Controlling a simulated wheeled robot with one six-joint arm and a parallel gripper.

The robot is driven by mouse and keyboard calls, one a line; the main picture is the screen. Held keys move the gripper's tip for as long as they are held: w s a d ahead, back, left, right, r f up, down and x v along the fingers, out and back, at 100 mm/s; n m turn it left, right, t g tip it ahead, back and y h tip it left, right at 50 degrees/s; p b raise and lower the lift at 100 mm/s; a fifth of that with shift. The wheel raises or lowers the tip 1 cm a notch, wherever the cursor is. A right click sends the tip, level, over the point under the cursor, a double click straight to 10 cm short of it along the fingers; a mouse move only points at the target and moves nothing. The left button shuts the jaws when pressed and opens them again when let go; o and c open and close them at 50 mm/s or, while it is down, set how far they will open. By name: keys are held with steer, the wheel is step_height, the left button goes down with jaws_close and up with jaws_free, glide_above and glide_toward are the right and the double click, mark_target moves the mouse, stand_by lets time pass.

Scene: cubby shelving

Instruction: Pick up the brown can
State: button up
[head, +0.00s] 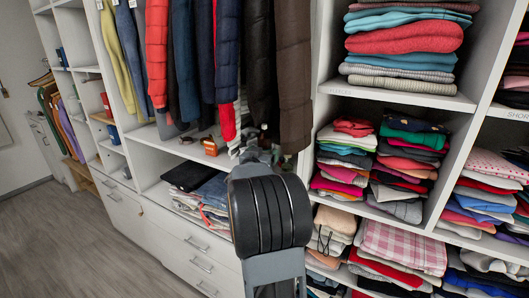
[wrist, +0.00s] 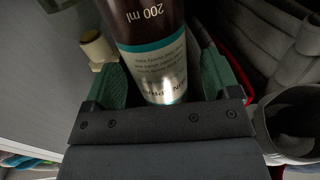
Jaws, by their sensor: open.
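In the head view my gripper (head: 258,155) is at the shelf below the hanging jackets. I cannot make out the can there; my arm blocks much of that spot.
A cream cylinder (wrist: 97,48) stands left of the can, and a grey rounded object (wrist: 290,122) is close on the right. In the head view, a small orange box (head: 210,146) sits on the shelf left of my gripper. Hanging jackets (head: 295,70) and folded clothes (head: 345,160) are close by.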

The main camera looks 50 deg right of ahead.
steer(key=shift+w+d, duration=0.25)
steer(key=shift+d, duration=0.35)
steer(key=c, duration=1.1)
steer(key=shift+c, duration=0.2)
steer(key=shift+r, duration=0.1)
